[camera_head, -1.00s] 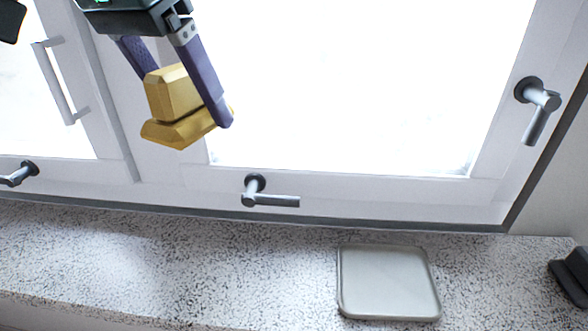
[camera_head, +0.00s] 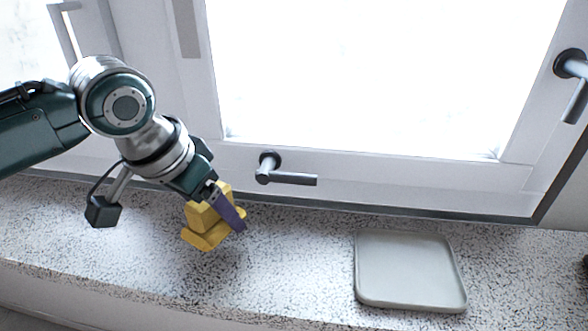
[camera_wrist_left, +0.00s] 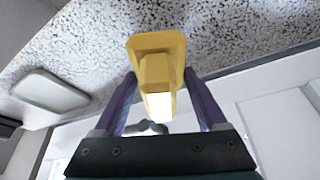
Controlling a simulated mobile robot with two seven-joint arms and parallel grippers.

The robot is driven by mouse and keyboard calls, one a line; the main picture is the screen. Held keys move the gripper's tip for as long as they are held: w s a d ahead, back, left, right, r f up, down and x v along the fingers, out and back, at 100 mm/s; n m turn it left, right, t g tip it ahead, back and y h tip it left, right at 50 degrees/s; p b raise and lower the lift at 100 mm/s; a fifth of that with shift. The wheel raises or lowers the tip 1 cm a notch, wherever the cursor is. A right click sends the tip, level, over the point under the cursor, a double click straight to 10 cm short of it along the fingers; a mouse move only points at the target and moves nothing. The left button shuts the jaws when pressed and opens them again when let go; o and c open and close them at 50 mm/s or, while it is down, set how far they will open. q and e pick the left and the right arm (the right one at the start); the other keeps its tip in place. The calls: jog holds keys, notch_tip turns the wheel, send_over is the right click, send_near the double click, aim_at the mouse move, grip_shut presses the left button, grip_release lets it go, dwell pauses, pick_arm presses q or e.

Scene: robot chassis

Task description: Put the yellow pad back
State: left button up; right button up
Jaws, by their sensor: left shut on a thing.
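The yellow pad (camera_head: 204,235) is a yellow block with a wider flat base and a narrower grip part. My left gripper (camera_head: 226,211) is shut on its grip part, with the base facing down toward the speckled sill. Whether the base touches the sill I cannot tell. In the left wrist view the pad (camera_wrist_left: 155,45) sits between the two purple fingers of the left gripper (camera_wrist_left: 157,88). A grey square tray (camera_head: 408,272) lies on the sill to the right of the pad, and its top is empty. My right gripper is not in view.
The speckled sill (camera_head: 300,255) is clear between the pad and the tray. A window frame with a handle (camera_head: 287,175) stands behind it. Another handle (camera_head: 572,85) is at the upper right. A dark object (camera_head: 585,262) shows at the right edge.

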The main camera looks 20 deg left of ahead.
aim_at(194, 206)
pick_arm(q)
jog(key=shift+f+b, duration=0.4)
jog(key=shift+f, duration=1.6)
jog(key=shift+f, duration=0.1)
jog(key=o, duration=1.1)
jog(key=shift+s+r, duration=0.1)
jog(key=shift+r, duration=0.35)
jog(key=p+v, duration=0.3)
jog(key=v, duration=0.7)
jog(key=shift+s+a+r, duration=0.1)
jog(key=shift+r, duration=0.15)
jog(key=shift+s+r, duration=0.15)
jog(key=shift+s, duration=0.1)
jog(key=shift+g, duration=0.4)
jog(key=s+d, duration=0.2)
jog(key=s, duration=0.3)
jog(key=s+d+f, duration=0.1)
jog(key=s+d, duration=0.1)
jog(key=s, duration=0.4)
jog(key=s+d+f, duration=0.1)
jog(key=s+d, duration=0.1)
jog(key=s, duration=0.3)
jog(key=shift+s+d+f, duration=0.25)
jog(key=shift+s+d, duration=0.15)
